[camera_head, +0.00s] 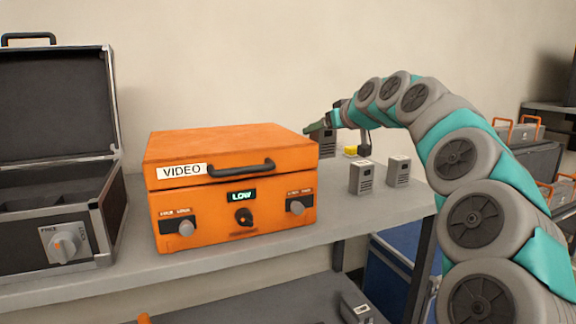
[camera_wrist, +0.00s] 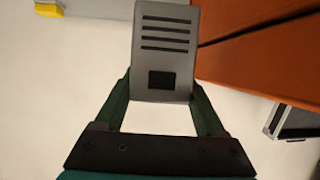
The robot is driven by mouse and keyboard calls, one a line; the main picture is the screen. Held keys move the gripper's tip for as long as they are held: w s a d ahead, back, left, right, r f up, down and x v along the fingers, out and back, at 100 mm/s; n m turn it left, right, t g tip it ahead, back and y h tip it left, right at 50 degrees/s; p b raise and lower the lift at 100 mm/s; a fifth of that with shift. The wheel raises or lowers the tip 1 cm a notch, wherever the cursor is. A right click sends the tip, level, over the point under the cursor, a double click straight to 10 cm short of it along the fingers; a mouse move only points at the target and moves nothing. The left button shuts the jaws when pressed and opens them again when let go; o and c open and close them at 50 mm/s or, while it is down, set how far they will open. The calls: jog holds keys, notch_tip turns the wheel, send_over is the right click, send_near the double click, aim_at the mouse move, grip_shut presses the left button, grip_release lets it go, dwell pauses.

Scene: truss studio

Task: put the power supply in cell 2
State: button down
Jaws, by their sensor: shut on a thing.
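My gripper (camera_head: 320,128) is above the shelf, beside the right rear edge of the orange case. It is shut on a grey box with slots, which looks like a power supply (camera_head: 322,144). In the wrist view the power supply (camera_wrist: 165,45) sits between the two green fingers (camera_wrist: 162,92), its slotted face with a dark square toward the camera. An open black case (camera_head: 90,190) with compartments inside stands at the left. No cell number is readable, so I cannot tell which is cell 2.
The closed orange case (camera_head: 235,190), labelled VIDEO and showing LOW, stands between the black case and my gripper. Two similar grey boxes (camera_head: 361,178) (camera_head: 399,171) stand on the grey shelf (camera_head: 385,207) at right. A yellow object (camera_head: 350,150) is behind them. Another grey box (camera_head: 355,309) lies below.

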notch_tip(320, 180, up, 7)
jog(key=shift+p, duration=1)
jog(key=shift+r, duration=1.1)
jog(key=shift+d+r, duration=0.2)
jog(key=shift+r, duration=0.3)
jog(key=shift+d+r, duration=0.15)
jog(key=shift+r, duration=0.35)
jog(key=shift+a+r, duration=0.15)
jog(key=shift+r, duration=0.3)
jog(key=shift+a, duration=0.1)
jog(key=shift+a, duration=0.15)
